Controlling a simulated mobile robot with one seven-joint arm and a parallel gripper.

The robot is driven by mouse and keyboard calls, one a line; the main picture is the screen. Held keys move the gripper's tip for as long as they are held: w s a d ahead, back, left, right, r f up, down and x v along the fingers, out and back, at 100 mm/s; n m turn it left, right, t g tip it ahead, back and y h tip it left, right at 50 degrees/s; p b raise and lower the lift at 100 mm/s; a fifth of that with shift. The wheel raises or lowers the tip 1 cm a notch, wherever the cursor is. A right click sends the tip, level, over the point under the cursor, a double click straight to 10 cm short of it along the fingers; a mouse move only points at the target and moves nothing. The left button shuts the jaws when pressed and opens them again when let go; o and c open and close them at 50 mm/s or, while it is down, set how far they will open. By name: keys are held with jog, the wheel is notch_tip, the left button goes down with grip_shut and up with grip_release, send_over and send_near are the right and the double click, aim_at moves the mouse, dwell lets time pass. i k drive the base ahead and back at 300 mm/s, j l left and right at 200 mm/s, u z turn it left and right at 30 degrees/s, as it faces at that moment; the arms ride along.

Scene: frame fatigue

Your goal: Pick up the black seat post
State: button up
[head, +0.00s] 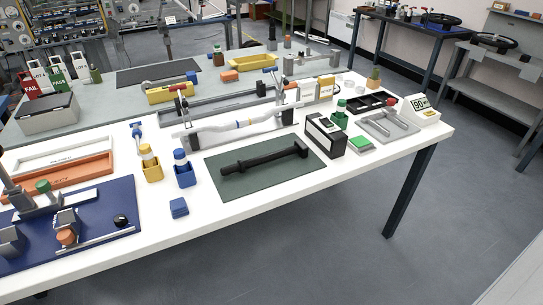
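A black post-like part (262,159), which looks like the black seat post, lies flat on a dark green mat (238,185) near the front edge of the white table. Its long shaft runs from lower left to upper right, with a thicker piece at each end. Nothing covers it. My gripper is not in view.
A black box with a display (325,137) stands right of the mat. Blue (184,174) and yellow (152,169) holders with bottles and a small blue block (179,208) stand left. The front strip of the white table (240,212) is clear.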

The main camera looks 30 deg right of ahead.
aim_at(300, 148)
jog(key=i+j+z, duration=0.2)
jog(key=i+z, duration=0.2)
jog(key=i+j+z, duration=0.35)
jog(key=i, duration=0.25)
